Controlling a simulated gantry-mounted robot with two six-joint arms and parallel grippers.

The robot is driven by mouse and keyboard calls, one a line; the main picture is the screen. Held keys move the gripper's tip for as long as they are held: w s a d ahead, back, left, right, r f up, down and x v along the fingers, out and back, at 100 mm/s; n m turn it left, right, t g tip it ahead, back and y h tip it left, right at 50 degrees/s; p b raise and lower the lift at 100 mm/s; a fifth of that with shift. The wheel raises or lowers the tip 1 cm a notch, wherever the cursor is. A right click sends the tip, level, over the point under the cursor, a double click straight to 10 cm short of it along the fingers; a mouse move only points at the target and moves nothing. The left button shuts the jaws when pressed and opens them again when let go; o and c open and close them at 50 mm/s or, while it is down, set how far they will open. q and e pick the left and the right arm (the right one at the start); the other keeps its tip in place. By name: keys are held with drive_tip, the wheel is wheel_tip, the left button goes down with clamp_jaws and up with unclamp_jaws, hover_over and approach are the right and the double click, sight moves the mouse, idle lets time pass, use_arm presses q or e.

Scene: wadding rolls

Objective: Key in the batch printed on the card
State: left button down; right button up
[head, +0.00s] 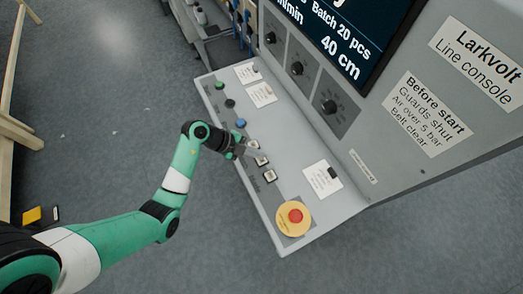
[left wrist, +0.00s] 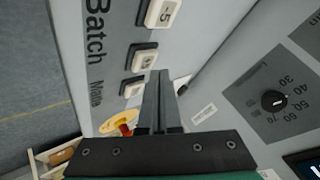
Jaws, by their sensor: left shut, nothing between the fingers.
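My left gripper (head: 242,151) is shut and empty, over the row of white square keys on the grey console. In the left wrist view its closed fingertips (left wrist: 158,76) point at the row, close to the middle key (left wrist: 145,62); I cannot tell whether they touch it. The far key (left wrist: 163,12) reads 5; the third key (left wrist: 133,88) is partly legible. The word Batch is printed beside them. The screen (head: 345,35) shows Batch 20 pcs and 40 cm. White cards (head: 262,95) and (head: 320,180) lie on the panel, their print too small to read. My right gripper is out of view.
A red emergency stop on a yellow base (head: 295,216) sits at the near end. Blue (head: 240,123), black and green buttons (head: 219,86) lie farther along. Black dials (head: 329,107) are on the slope above. Left of the console is open floor.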

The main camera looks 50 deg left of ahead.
use_arm(q)
drive_tip(key=shift+f, duration=0.1)
drive_tip(key=shift+f, duration=0.25)
drive_tip(key=shift+f, duration=0.45)
idle(0.7)
drive_tip(key=shift+r+p, duration=0.85)
drive_tip(key=shift+p, duration=0.7)
wheel_tip(320, 180, up, 5)
drive_tip(key=p, duration=0.6)
drive_tip(key=shift+r+p, duration=0.15)
drive_tip(key=shift+p, duration=0.25)
